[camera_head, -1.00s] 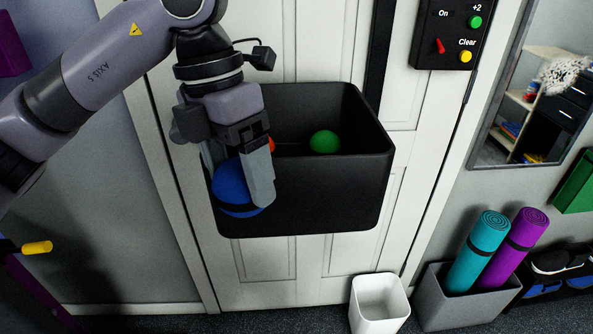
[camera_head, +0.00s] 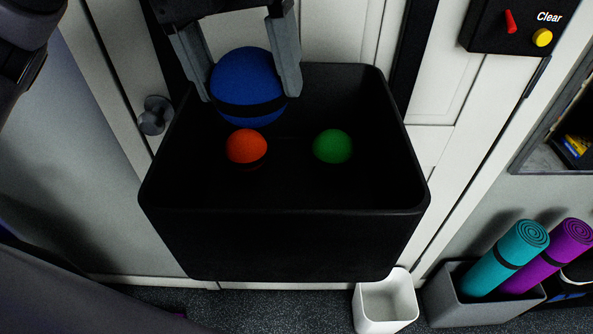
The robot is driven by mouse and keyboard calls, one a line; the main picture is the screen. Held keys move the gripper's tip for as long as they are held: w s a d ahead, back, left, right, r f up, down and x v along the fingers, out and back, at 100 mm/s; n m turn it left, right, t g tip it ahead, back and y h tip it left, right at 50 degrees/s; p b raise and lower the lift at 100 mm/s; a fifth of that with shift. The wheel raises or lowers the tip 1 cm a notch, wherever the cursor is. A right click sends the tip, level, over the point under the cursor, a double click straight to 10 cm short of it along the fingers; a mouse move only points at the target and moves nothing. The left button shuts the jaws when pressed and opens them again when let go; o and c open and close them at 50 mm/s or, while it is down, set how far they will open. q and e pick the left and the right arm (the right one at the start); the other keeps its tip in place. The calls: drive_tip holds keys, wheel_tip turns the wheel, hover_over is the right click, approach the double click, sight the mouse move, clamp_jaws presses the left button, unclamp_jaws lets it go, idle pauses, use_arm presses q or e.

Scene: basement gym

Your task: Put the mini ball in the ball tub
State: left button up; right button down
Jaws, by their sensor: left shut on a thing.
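The blue mini ball (camera_head: 246,82) with a dark band is between the fingers of my left gripper (camera_head: 246,88), which is shut on it. The gripper comes in from the top of the view, and its fingers point down on either side of the ball. The ball is over the back left part of the black ball tub (camera_head: 290,245); I cannot tell its exact height above the tub floor. Inside the tub lie an orange ball (camera_head: 246,146) and a green ball (camera_head: 332,146), apart from each other. My right gripper is not in view.
A white door with a round knob (camera_head: 155,115) is behind the tub. A black panel (camera_head: 515,28) with a red switch and yellow button is at upper right. A white bin (camera_head: 386,303) and a grey box with a teal mat (camera_head: 518,256) and purple mat (camera_head: 556,252) stand below right.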

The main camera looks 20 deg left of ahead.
use_arm(q)
drive_tip(key=shift+w+f, duration=0.1)
drive_tip(key=shift+f, duration=0.1)
wheel_tip(320, 180, down, 20)
drive_tip(key=shift+r, duration=0.25)
drive_tip(key=shift+f, duration=0.2)
drive_tip(key=o, duration=1)
drive_tip(key=shift+r, duration=0.1)
drive_tip(key=shift+o, duration=0.2)
wheel_tip(320, 180, up, 12)
drive_tip(key=a, duration=0.2)
drive_tip(key=shift+s+a, duration=0.15)
drive_tip(key=shift+s, duration=0.05)
